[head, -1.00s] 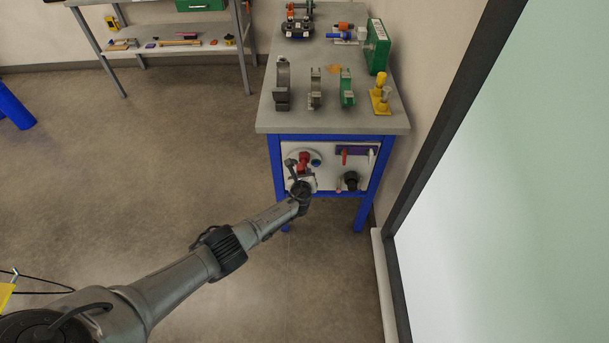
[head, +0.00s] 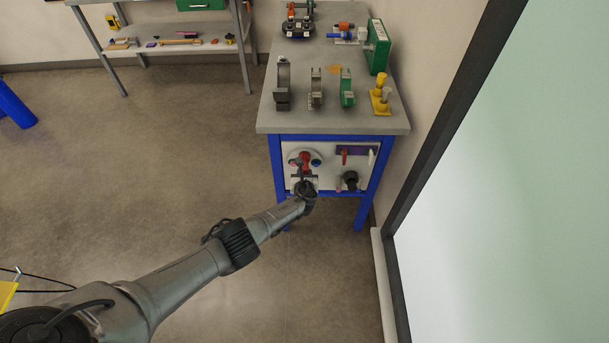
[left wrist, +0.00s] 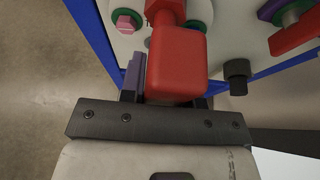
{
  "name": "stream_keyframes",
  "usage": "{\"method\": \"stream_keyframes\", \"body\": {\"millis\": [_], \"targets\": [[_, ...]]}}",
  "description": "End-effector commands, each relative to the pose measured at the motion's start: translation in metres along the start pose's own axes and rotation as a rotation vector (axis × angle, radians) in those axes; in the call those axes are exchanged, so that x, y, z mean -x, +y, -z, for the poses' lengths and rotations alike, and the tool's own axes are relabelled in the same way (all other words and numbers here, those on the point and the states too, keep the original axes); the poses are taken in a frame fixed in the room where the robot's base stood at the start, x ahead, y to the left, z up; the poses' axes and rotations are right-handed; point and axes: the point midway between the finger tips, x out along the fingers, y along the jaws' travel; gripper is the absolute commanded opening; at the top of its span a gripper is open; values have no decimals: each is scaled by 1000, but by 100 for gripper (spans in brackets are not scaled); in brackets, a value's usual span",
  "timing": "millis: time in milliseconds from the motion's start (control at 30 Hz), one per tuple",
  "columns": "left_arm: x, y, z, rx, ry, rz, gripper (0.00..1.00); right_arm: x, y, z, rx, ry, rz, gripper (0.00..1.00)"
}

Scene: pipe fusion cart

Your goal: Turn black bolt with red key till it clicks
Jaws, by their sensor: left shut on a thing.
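The red key (left wrist: 178,65) has a thick block handle and fills the middle of the left wrist view. The key's narrower shaft runs up to a pale round plate on the cart's front panel. The key also shows in the head view (head: 305,157). The bolt at the shaft's end is hidden, so I cannot tell how the key sits on it. A pink hex bolt (left wrist: 128,22) in a green ring is left of the shaft. My right gripper is out of view.
A black round fitting (left wrist: 236,75) sticks out right of the key; it shows at the panel's lower right in the head view (head: 350,180). A purple holder (head: 356,150) with a red-handled piece is above it. The blue cart frame (head: 277,185) borders the panel. Clamps stand on the worktop (head: 300,120).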

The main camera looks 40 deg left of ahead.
Motion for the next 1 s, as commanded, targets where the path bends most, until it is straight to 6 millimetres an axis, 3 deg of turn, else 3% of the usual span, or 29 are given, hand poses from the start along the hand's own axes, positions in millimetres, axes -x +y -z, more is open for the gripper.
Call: {"method": "stream_keyframes", "body": {"millis": [167,1000], "targets": [[0,0,0,84,0,36,0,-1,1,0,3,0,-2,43],[32,-1,11,81,-1,35,0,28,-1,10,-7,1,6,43]]}}
